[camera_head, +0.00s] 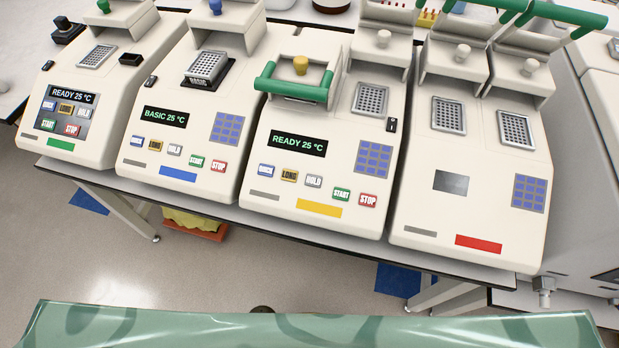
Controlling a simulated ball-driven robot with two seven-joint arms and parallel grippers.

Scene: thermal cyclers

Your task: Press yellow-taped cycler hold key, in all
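The yellow-taped cycler (253,195) is the third from the left on the bench, with a yellow tape strip (319,207) on its front. Its display (299,142) reads READY 25 °C. Its grey HOLD key (313,181) sits between the LONG key (289,175) and the green START key (342,194). A red STOP key (368,200) is at the right. One lid with a green handle (293,88) and yellow knob is down; the block (371,99) beside it is exposed. Neither of my grippers is in view.
Cyclers with green (61,144), blue (178,174) and red (478,243) tape stand alongside. The blue-taped display reads BASIC 25 °C; the red-taped display is blank. The bench's front edge (270,233) runs below them. Open floor (250,265) lies in front.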

